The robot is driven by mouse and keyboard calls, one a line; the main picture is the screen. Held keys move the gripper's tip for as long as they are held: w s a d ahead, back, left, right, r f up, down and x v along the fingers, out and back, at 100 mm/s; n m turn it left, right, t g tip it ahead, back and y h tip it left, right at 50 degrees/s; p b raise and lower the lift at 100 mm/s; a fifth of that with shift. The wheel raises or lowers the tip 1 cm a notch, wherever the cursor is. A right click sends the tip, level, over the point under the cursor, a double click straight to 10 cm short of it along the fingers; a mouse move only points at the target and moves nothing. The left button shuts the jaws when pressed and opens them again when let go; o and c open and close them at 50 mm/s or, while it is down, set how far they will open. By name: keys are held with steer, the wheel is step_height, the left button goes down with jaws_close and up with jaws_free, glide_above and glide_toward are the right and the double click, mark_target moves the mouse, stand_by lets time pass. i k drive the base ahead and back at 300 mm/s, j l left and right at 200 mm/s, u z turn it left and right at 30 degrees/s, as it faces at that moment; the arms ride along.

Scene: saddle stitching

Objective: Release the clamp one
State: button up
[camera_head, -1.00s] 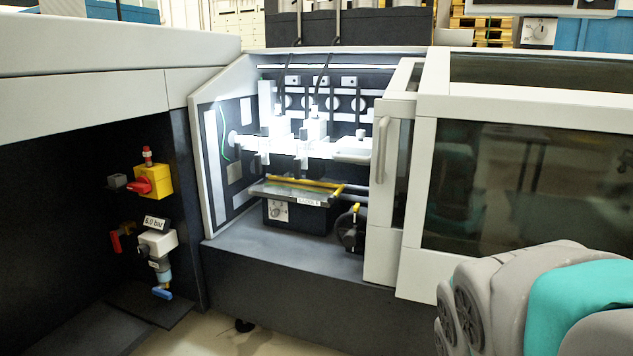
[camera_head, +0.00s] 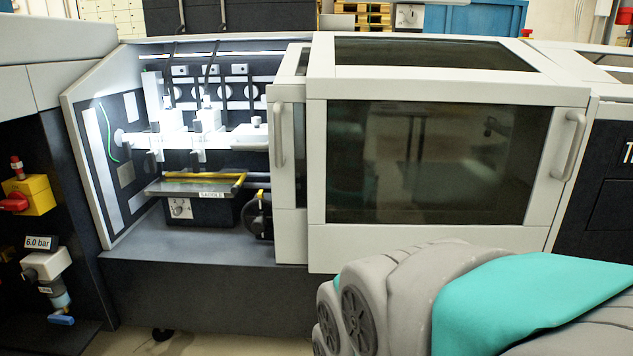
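The stitching bay (camera_head: 190,232) stands open at the left of the machine, lit from inside. White stitching heads or clamp blocks (camera_head: 207,120) sit on a bright rail in it; I cannot tell which part is clamp one. Below them is a tray with a yellow edge (camera_head: 241,180) and a plate labelled "SADDLE" (camera_head: 212,194). A dark round knob or wheel (camera_head: 257,215) is at the bay's lower right. My gripper is not in view; only my grey and teal arm shows at the lower right, apart from the bay.
A closed guard with a dark window (camera_head: 430,160) and side handles (camera_head: 572,145) stands right of the bay. A yellow-and-red switch (camera_head: 28,195) and a "6.0 bar" air unit (camera_head: 46,265) are at the left. Some floor (camera_head: 200,343) shows below.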

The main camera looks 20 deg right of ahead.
mark_target(150, 156)
steer(key=i+l+u, duration=0.2)
steer(key=u, duration=0.2)
steer(key=i+l+u, duration=0.35)
steer(key=k, duration=0.05)
